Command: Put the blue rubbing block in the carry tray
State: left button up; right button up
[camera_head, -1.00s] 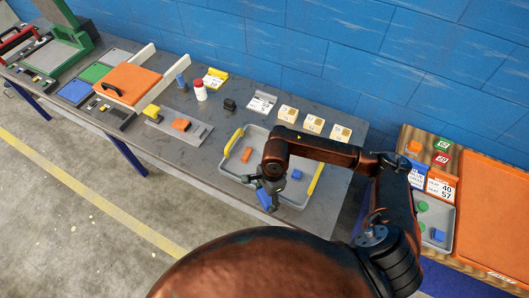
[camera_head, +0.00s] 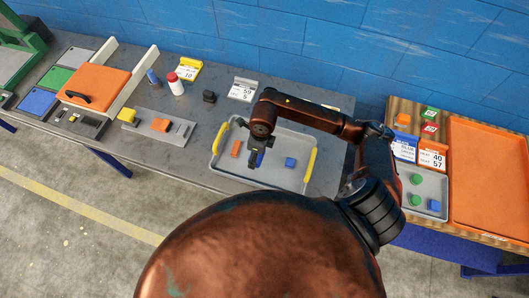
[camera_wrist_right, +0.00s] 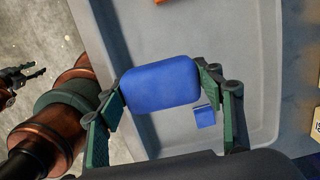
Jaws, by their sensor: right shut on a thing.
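My right gripper (camera_wrist_right: 165,105) is shut on a blue block (camera_wrist_right: 160,84) with rounded corners, held between its green fingers. In the head view this gripper (camera_head: 256,160) and the block are above the grey carry tray (camera_head: 205,165), which has yellow handles. A gap between block and tray floor is hard to judge. A second, smaller blue block (camera_head: 290,162) lies in the tray and also shows in the wrist view (camera_wrist_right: 204,116). An orange block (camera_head: 236,148) lies in the tray's left part. My left gripper (camera_wrist_right: 25,76) shows small at the wrist view's left edge; its opening is unclear.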

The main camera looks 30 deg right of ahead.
jog(key=d+f, duration=0.1)
jog(key=f, duration=0.1)
jog(key=w+d+f, duration=0.1)
jog(key=d, duration=0.1)
jog(key=w+d+f, duration=0.1)
jog(key=f, duration=0.1)
jog(key=shift+w+d+f, duration=0.15)
jog(key=shift+d+f, duration=0.2)
jog(key=shift+d, duration=0.05)
jog(key=shift+w+d+f+p, duration=0.15)
jog(key=shift+f+p, duration=0.15)
jog(key=shift+f, duration=0.65)
jog(key=shift+s+d+f+p, duration=0.1)
jog(key=shift+f+p, duration=0.2)
jog(key=shift+f, duration=0.6)
jog(key=shift+f, duration=0.2)
jog(key=o, duration=1.1)
jog(key=shift+o, duration=0.2)
jog(key=shift+r, duration=0.15)
notch_tip(320, 180, up, 12)
jog(key=s+b, duration=0.1)
jog(key=shift+d, duration=0.45)
